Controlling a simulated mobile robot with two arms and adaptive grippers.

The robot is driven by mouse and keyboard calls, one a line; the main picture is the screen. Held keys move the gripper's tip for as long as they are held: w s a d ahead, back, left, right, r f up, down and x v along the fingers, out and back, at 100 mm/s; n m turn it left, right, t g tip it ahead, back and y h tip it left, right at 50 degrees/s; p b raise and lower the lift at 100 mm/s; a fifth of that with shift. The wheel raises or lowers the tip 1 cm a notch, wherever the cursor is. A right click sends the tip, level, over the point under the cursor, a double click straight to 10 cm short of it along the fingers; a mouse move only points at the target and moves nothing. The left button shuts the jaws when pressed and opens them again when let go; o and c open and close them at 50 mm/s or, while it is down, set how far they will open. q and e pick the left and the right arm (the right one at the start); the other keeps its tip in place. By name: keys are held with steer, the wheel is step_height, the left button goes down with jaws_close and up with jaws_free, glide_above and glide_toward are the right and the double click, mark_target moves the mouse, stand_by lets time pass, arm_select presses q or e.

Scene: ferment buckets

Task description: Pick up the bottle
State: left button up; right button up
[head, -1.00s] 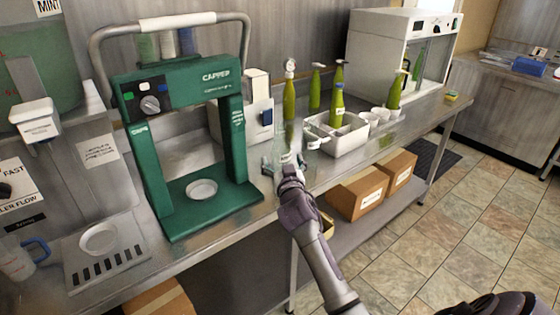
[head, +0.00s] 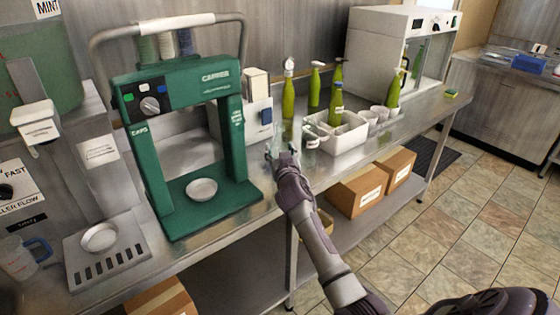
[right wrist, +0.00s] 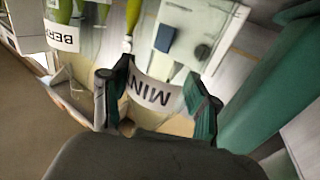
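The leftmost bottle (head: 288,98) is upright and closest behind my right gripper (head: 283,152). Another bottle (head: 336,97) is at the white bin. In the right wrist view my right gripper (right wrist: 158,100) has its fingers spread. A curved white label (right wrist: 154,96) reading "MIN" shows between them; I cannot tell what it is on or whether the fingers touch it. A green bottle (right wrist: 133,12) with a pale tip shows beyond the fingers. My left gripper is not in view.
The green capper machine (head: 212,219) stands left of my right gripper. A white bin (head: 349,138) stands to its right, with small white cups (head: 370,117) beyond. A white cabinet (head: 382,54) stands farther back. Cardboard boxes (head: 357,196) sit on the lower shelf.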

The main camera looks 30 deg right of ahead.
steer(key=c, duration=0.5)
steer(key=shift+r, duration=0.15)
step_height(320, 180, up, 11)
steer(key=shift+r+p, duration=0.15)
steer(key=shift+p, duration=0.6)
steer(key=shift+r+p, duration=0.45)
steer(key=shift+r, duration=0.1)
steer(key=shift+f, duration=0.1)
steer(key=shift+f, duration=0.1)
